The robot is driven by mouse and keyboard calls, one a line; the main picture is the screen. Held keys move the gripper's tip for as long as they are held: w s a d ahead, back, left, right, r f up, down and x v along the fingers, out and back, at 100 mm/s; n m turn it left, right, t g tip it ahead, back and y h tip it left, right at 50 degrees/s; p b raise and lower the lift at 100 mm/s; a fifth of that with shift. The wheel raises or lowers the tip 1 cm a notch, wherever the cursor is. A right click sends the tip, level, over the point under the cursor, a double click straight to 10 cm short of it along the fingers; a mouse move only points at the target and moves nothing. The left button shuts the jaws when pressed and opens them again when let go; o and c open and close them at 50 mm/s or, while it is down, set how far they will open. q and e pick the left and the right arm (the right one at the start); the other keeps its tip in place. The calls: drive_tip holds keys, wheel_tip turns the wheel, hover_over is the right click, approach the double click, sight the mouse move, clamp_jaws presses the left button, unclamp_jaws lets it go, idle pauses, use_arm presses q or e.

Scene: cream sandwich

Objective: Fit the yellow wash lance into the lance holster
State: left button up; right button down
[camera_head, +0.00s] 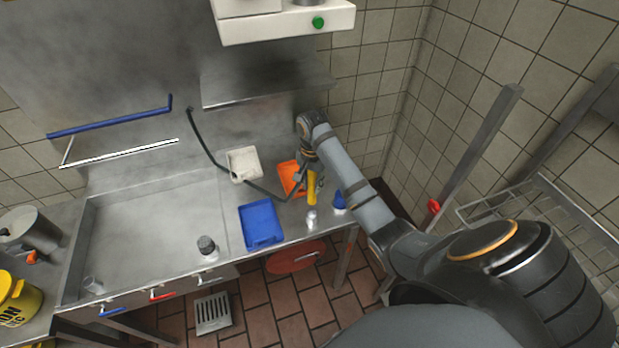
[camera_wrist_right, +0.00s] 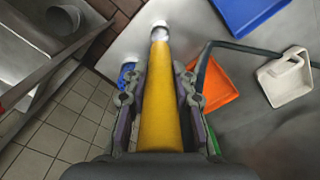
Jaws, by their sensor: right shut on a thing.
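The yellow wash lance (camera_head: 311,188) is over the right end of the steel counter in the head view. In the right wrist view the lance (camera_wrist_right: 160,110) lies lengthwise between the fingers, its pale metal tip pointing to the top of the picture. My right gripper (camera_wrist_right: 160,90) is shut on its yellow body; in the head view the gripper (camera_head: 308,162) is partly hidden by its own arm. A dark hose (camera_head: 232,176) curves across the counter towards the lance. I cannot pick out the lance holster with certainty. My left gripper is not in view.
A blue tray (camera_head: 261,223), an orange dustpan (camera_head: 288,176), a white dustpan (camera_head: 244,162) and a blue object (camera_head: 339,201) surround the lance. A red part (camera_head: 433,206) sits by a steel post at right. The counter's left part is largely clear.

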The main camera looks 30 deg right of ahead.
sight(312, 195)
drive_tip(key=shift+r+p, duration=0.2)
drive_tip(key=shift+p, duration=0.8)
wheel_tip(312, 195, down, 5)
drive_tip(key=shift+f+b, duration=0.1)
drive_tip(key=shift+b, duration=0.95)
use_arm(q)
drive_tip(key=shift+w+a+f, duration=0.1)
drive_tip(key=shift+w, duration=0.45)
use_arm(e)
drive_tip(key=shift+f, duration=0.55)
drive_tip(key=shift+r+p, duration=0.1)
drive_tip(key=shift+p, duration=0.4)
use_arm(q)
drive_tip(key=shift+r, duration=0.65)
